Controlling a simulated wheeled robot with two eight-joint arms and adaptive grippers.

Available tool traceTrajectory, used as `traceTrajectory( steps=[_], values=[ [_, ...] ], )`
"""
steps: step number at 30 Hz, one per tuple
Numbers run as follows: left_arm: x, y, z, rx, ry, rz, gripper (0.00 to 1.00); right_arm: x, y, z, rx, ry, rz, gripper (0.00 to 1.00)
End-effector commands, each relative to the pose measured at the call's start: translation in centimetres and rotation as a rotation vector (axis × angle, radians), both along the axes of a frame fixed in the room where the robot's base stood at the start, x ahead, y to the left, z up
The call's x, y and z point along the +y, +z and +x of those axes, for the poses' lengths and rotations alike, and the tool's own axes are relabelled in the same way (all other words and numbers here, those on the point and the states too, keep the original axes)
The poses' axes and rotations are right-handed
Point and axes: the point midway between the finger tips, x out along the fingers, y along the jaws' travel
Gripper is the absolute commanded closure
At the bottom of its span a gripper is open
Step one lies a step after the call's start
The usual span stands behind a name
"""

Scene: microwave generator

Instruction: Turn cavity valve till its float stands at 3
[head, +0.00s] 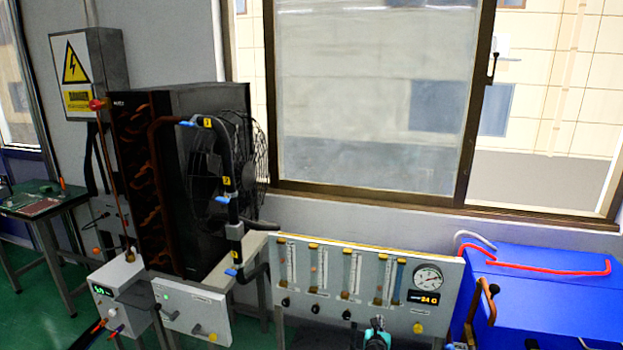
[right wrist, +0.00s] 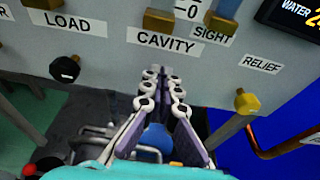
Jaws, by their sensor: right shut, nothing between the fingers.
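The grey flow-meter panel (head: 330,300) stands at lower middle in the head view, with several upright tubes. The cavity tube (head: 382,278) is left of the blue sight tube (head: 398,280); its float is too small to read. The right wrist view shows the CAVITY label (right wrist: 165,41) and the tube's lower end with a 0 mark. The cavity valve knob is hidden behind my fingers. My right gripper (head: 377,325) is at the panel's lower edge, and in the right wrist view (right wrist: 163,75) its fingers are shut and empty below the CAVITY label. My left gripper is not in view.
The black LOAD knob (right wrist: 64,68) is left of my fingers, and the yellow RELIEF knob (right wrist: 246,102) is to the right. A round gauge (head: 429,277) and a display (head: 424,298) sit at the panel's right. A blue box (head: 540,300) stands beyond it.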

Motion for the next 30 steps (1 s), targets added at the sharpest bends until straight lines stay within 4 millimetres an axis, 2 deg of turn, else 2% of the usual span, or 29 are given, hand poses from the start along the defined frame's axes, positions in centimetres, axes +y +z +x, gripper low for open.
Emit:
traceTrajectory(
  steps=[12,21,30],
  values=[
    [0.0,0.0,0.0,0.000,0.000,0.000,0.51,-0.1,-0.1,-0.1,0.002,-0.002,0.001,1.00],
    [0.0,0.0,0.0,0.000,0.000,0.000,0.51,-0.1,0.7,-0.2,0.002,-0.001,0.001,1.00],
    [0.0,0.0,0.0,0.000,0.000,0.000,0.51,0.9,0.8,-3.3,0.002,0.000,0.001,1.00]
  ],
)
